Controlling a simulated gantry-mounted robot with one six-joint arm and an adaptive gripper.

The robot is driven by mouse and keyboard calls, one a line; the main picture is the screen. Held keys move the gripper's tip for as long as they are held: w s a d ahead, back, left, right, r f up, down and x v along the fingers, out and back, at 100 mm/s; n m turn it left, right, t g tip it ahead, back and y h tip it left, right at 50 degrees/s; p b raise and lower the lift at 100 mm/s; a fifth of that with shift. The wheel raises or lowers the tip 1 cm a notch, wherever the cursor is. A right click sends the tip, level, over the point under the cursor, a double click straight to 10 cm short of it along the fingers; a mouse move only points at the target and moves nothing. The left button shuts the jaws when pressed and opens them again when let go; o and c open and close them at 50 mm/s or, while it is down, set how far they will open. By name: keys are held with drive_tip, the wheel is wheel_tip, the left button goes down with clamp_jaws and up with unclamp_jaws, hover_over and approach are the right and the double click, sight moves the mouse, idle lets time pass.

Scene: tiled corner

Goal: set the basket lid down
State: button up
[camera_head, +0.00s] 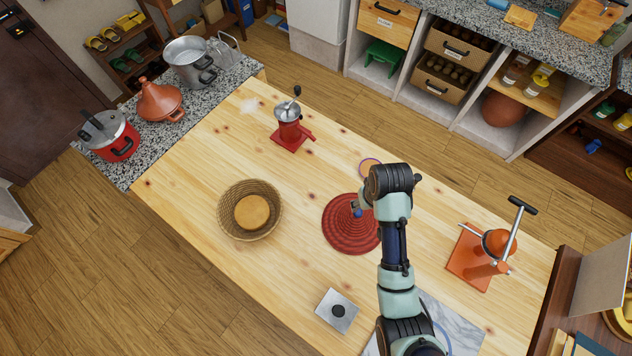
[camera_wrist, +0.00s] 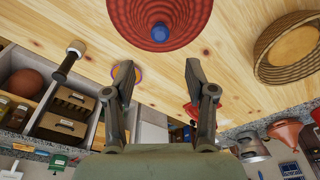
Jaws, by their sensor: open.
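The basket lid (camera_head: 346,236) is a red, ridged woven cone with a blue knob (camera_head: 357,212). It appears to lie flat on the wooden table, knob up, and its far right part is hidden by my arm. The lid also shows at the top of the wrist view (camera_wrist: 185,12), with its knob (camera_wrist: 160,33) facing me. My gripper (camera_wrist: 160,76) is open and empty, with its fingers apart and clear of the knob. In the head view the gripper is mostly hidden under my wrist. The woven basket (camera_head: 231,229) stands left of the lid, uncovered, with a round loaf (camera_head: 252,211) inside.
A red grinder (camera_head: 290,130) stands behind the basket and lid. An orange press (camera_head: 470,260) with a tall handle is at right. A metal plate with a dark knob (camera_head: 337,311) lies in front. A small purple-rimmed round item (camera_head: 369,165) is near my wrist. Table between basket and lid is clear.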

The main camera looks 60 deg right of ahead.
drive_tip(key=w+a+r+n+t+h, duration=0.1)
drive_tip(key=w+a+r+n+t, duration=0.15)
drive_tip(key=w+a+r, duration=0.45)
drive_tip(key=w+a+r+n+t+h, duration=0.1)
drive_tip(key=w+a+r+n+t, duration=0.3)
drive_tip(key=w, duration=0.6)
drive_tip(key=w+a+r+n+t+y, duration=0.1)
drive_tip(key=w+a+r+n+t, duration=0.1)
drive_tip(key=a+r, duration=0.5)
drive_tip(key=w+a+r+n+t+y, duration=0.2)
drive_tip(key=a+r, duration=0.4)
drive_tip(key=a, duration=0.9)
drive_tip(key=shift+w+a+r+t, duration=0.4)
drive_tip(key=shift+w+t, duration=0.1)
drive_tip(key=shift+t, duration=0.15)
drive_tip(key=shift+o, duration=0.6)
drive_tip(key=shift+r, duration=0.1)
